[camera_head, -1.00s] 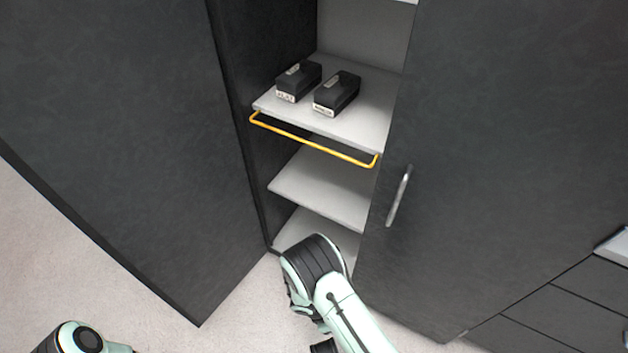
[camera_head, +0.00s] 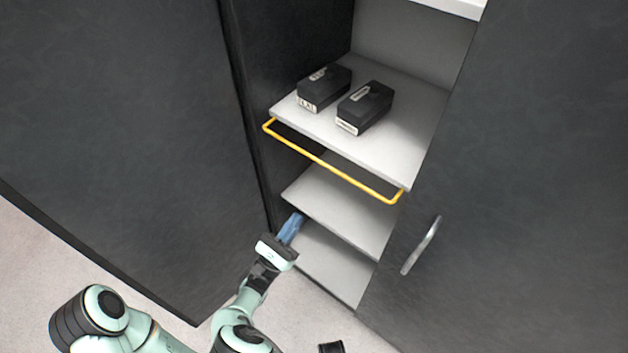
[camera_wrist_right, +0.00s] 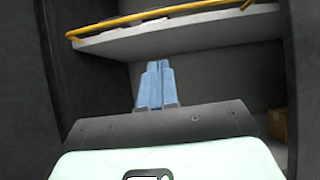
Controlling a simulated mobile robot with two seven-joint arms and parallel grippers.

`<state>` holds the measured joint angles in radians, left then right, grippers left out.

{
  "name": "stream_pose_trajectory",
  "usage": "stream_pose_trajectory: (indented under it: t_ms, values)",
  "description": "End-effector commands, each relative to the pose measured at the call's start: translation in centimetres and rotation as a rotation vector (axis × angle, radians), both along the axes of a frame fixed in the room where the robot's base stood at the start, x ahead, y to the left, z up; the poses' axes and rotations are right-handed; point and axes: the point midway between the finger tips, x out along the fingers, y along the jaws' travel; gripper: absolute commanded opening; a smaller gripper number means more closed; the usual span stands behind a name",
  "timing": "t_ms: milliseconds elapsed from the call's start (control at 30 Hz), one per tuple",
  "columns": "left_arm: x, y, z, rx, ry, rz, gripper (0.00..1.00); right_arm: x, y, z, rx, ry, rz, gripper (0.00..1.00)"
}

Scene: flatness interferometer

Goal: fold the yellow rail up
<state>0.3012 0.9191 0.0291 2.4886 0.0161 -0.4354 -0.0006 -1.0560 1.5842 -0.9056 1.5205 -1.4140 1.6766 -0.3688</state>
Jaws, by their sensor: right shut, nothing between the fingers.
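The yellow rail (camera_head: 328,165) is a thin bar with bent ends. It sticks out in front of the upper shelf (camera_head: 400,150), a little below its front edge. It also shows across the top of the right wrist view (camera_wrist_right: 160,14). My right gripper (camera_head: 293,225) has blue fingers, shut and empty. It is below the rail, apart from it, near the left front of the lower shelves. In the right wrist view its fingers (camera_wrist_right: 156,84) point into the cabinet under the upper shelf. My left gripper is not in view.
Two black boxes (camera_head: 324,88) (camera_head: 365,107) stand on the upper shelf. The middle shelf (camera_head: 340,210) looks bare. A dark door (camera_head: 120,130) flanks the opening at left; a dark panel with a handle (camera_head: 421,245) is at right. A brown box (camera_wrist_right: 278,124) sits inside, lower right.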

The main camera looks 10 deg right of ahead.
Motion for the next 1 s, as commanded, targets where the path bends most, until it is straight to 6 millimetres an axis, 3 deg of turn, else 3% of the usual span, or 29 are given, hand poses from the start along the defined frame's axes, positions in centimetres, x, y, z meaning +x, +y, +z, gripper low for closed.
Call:
stream_pose_trajectory:
  t_ms: [167, 600, 800, 1000]
  values:
    - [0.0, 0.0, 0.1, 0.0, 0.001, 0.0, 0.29, 0.8, -1.1, 0.8, 0.002, 0.001, -0.004, 0.0]
    - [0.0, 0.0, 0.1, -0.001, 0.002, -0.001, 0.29, 5.2, -6.9, 5.9, 0.004, 0.0, -0.005, 0.0]
    - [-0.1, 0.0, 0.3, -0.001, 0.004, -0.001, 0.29, 5.5, -7.1, 8.6, 0.003, 0.001, -0.002, 0.0]
    - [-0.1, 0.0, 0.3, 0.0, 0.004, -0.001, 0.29, 5.6, -7.2, 9.4, 0.003, 0.003, -0.001, 0.0]
